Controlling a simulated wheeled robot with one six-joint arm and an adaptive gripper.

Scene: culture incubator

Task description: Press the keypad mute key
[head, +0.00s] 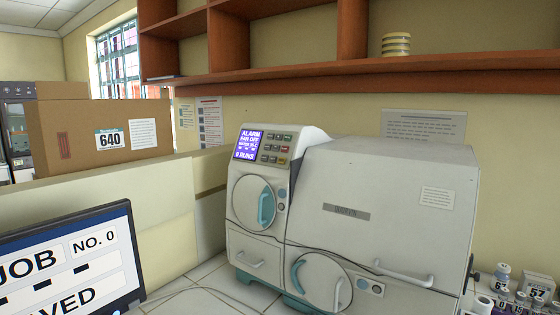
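The culture incubator (375,180) is a white-grey machine on the counter against the back wall. Its keypad (276,148) is at the upper left of its front panel, right of a purple display (248,145). The display reads "ALARM", "FAN OFF" and a line I cannot read surely, with "RUNS" at the bottom. The key labels are too small to read, so I cannot tell which is mute. Nothing covers the keypad. My gripper is not in view.
A monitor (75,262) stands at the lower left, before a low partition (120,205) bearing a cardboard box (95,140). Small labelled vials (520,298) stand at the lower right. A brown shelf (350,77) overhangs the back.

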